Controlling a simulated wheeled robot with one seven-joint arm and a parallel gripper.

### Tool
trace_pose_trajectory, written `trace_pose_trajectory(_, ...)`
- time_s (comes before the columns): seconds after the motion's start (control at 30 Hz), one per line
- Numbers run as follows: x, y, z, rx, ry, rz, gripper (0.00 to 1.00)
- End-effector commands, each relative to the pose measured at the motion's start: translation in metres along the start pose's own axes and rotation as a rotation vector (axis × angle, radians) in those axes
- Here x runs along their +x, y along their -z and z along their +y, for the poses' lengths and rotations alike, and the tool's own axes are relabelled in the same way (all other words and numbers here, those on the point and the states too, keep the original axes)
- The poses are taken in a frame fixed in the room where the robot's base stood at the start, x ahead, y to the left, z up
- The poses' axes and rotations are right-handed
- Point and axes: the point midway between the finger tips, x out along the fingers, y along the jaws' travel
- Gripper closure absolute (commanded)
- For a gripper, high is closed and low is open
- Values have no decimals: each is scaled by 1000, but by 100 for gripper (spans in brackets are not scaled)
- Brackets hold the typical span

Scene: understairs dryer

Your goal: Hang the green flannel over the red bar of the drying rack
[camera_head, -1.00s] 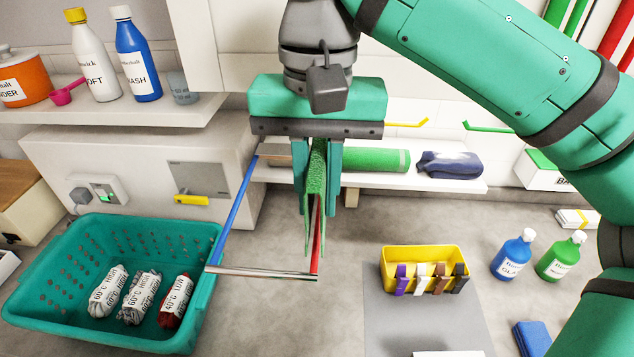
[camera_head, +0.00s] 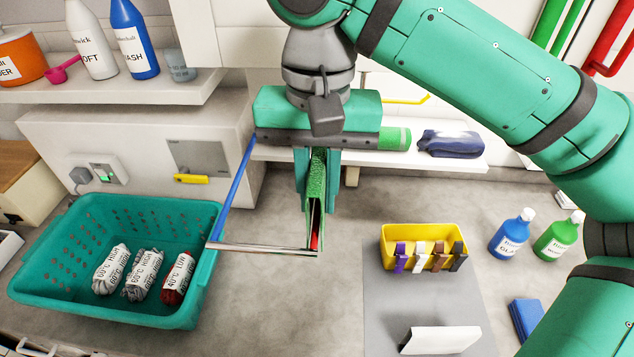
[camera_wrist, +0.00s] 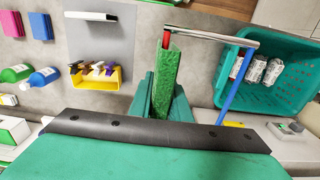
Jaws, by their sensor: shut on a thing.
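The green flannel (camera_head: 317,183) hangs folded between the fingers of my gripper (camera_head: 317,205), which is shut on it. It also shows in the wrist view (camera_wrist: 166,80) as a long textured strip. The drying rack has a blue bar (camera_head: 234,190) on the left, a metal front bar (camera_head: 262,248) and a red bar (camera_head: 314,240). The flannel's sides lie around the red bar, with only part of the red showing near its front end. The wrist view also shows the red bar's end (camera_wrist: 166,40) beside the flannel. My fingers hide the bar's rear part.
A teal basket (camera_head: 40,285) with several rolled items stands below left of the rack. A yellow peg box (camera_head: 425,235) sits on a grey mat (camera_head: 385,310) to the right. Blue (camera_head: 512,235) and green (camera_head: 558,238) bottles stand further right. A shelf behind holds a dark folded cloth (camera_head: 450,143).

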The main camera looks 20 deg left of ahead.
Motion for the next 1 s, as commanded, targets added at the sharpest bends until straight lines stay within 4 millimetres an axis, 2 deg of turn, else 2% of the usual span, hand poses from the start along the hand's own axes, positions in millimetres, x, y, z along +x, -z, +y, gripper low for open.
trace_pose_trajectory(1.0,44,0,0,0,1,0,100)
